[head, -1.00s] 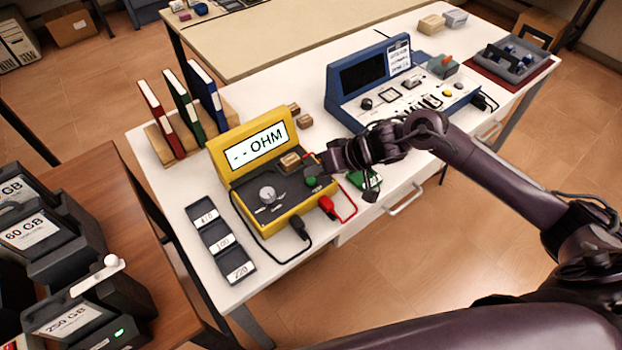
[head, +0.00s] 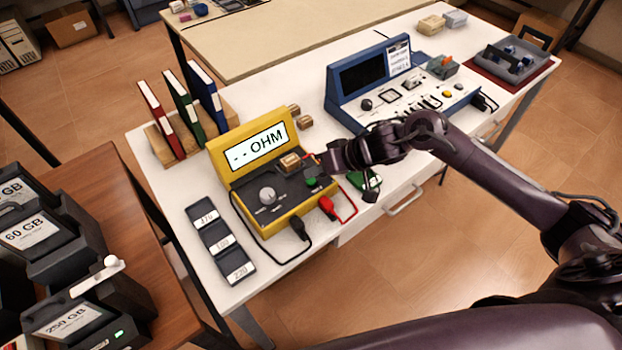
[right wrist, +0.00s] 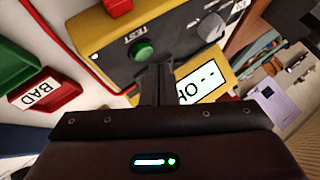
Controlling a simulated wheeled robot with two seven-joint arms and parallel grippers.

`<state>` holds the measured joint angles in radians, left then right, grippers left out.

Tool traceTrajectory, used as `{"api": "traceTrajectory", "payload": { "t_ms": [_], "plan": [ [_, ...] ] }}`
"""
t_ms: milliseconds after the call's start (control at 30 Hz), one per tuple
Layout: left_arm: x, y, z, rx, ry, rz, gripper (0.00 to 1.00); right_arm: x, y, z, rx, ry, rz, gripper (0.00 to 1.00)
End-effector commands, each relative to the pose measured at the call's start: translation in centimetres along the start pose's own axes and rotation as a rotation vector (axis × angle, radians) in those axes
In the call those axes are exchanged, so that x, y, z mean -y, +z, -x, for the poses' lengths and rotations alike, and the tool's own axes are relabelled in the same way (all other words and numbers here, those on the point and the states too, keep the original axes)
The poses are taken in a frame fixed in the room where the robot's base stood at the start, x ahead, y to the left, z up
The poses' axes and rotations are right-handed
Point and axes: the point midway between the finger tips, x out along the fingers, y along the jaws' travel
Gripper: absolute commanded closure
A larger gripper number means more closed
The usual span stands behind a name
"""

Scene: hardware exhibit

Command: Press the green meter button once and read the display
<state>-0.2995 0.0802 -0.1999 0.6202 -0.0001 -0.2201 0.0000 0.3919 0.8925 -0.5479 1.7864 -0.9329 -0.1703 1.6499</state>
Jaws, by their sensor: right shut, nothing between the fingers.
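The yellow meter (head: 262,170) stands on the white table, its display (head: 256,147) reading "-- OHM". Its green button (head: 311,182) sits at the right of the dark front panel. In the right wrist view the green button (right wrist: 141,50) shows beside the word TEST. My right gripper (head: 322,163) is just above and right of the button in the head view. In the right wrist view its shut, empty fingertips (right wrist: 153,72) lie close to the button; I cannot tell whether they touch it. The button's rim is visible there. My left gripper is not in view.
Red and black leads plug into the meter's front. A small component (head: 289,162) sits on the meter. A dark strip with labelled slots (head: 222,241) lies left, binders (head: 182,112) stand behind, and a blue instrument (head: 395,90) stands right. A red BAD tray (right wrist: 50,92) is near the gripper.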

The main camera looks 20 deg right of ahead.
Motion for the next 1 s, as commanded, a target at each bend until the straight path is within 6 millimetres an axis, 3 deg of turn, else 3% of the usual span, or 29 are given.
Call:
{"api": "traceTrajectory", "payload": {
  "t_ms": [1000],
  "plan": [
    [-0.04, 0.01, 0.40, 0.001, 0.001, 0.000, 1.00, -0.44, 0.46, -0.58, 0.001, 0.000, 0.000, 1.00]
  ]
}}
